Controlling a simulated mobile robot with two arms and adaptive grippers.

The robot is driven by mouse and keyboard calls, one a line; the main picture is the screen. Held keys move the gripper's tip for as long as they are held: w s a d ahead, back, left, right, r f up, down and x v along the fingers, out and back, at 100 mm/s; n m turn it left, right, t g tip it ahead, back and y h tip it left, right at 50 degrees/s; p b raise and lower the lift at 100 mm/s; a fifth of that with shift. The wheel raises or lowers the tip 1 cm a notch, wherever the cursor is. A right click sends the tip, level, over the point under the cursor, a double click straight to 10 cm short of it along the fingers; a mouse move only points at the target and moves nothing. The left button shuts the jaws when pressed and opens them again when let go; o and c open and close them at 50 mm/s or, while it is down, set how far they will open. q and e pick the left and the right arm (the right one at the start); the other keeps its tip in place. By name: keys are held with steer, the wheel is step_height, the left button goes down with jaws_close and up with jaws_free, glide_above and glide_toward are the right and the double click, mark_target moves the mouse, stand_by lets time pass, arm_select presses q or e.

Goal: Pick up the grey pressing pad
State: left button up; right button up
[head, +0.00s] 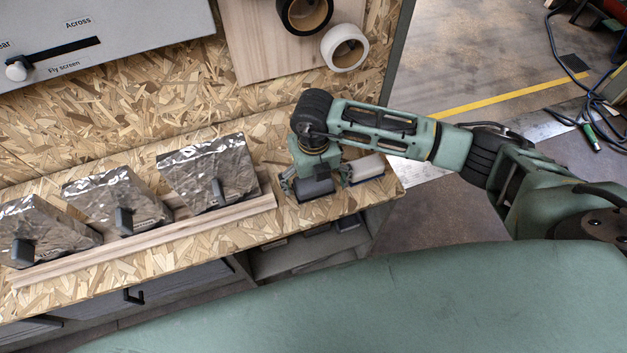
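The grey pressing pad (315,190) lies near the right end of the chipboard worktop. It looks like a dark grey block with a rounded top, partly hidden by my gripper above it. My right gripper (315,181) points down over the pad. Its fingers are spread to the left and right of the pad, and a small gap shows on the right side. I cannot see whether the left finger touches the pad. My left gripper is not in view.
A pale block on a dark base (366,168) sits close to the right of my gripper. Three foil-covered pieces with dark handles (208,172) stand along a wooden strip (150,240) to the left. Black tape (305,12) and white tape (345,47) are on the back panel.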

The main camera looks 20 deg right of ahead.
mark_target(313, 180)
steer(key=shift+f, duration=0.15)
steer(key=c, duration=1.3)
steer(key=shift+o, duration=0.2)
steer(key=shift+r+b, duration=0.35)
steer(key=shift+r, duration=0.25)
step_height(313, 180, up, 3)
steer(key=shift+w+f+b, duration=0.1)
steer(key=shift+b, duration=0.55)
steer(key=s+d+r+b, duration=0.2)
steer(key=s+d+r, duration=0.5)
steer(key=s+d, duration=0.1)
steer(key=shift+s+d+b, duration=0.15)
steer(key=shift+s+b, duration=0.05)
steer(key=shift+b, duration=0.1)
